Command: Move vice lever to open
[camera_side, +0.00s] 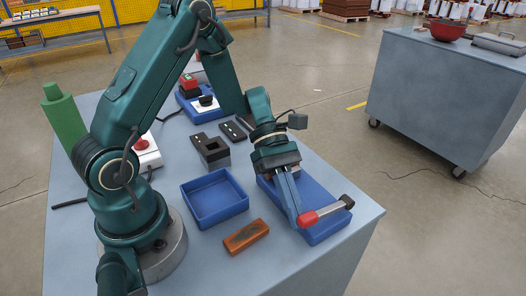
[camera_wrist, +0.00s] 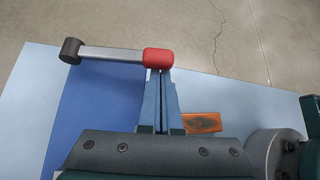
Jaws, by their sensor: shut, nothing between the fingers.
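The vice stands at the table's front right; its blue body (camera_side: 322,222) is partly hidden behind my gripper in the side view. Its lever (camera_side: 330,209) is a metal bar with a red knob (camera_side: 307,219) at one end and a dark pivot (camera_side: 347,201) at the other. In the wrist view the lever (camera_wrist: 112,54) lies across the top, with the red knob (camera_wrist: 158,59) at its right end. My gripper (camera_side: 297,222) points down with its fingers shut and empty. The fingertips (camera_wrist: 160,76) are right at the red knob and appear to touch it.
An orange-brown block (camera_side: 246,236) lies left of the vice, near an empty blue tray (camera_side: 215,199). A dark fixture (camera_side: 211,152) and a box with a red button (camera_side: 188,81) stand farther back. A grey cart (camera_side: 440,95) is apart at right.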

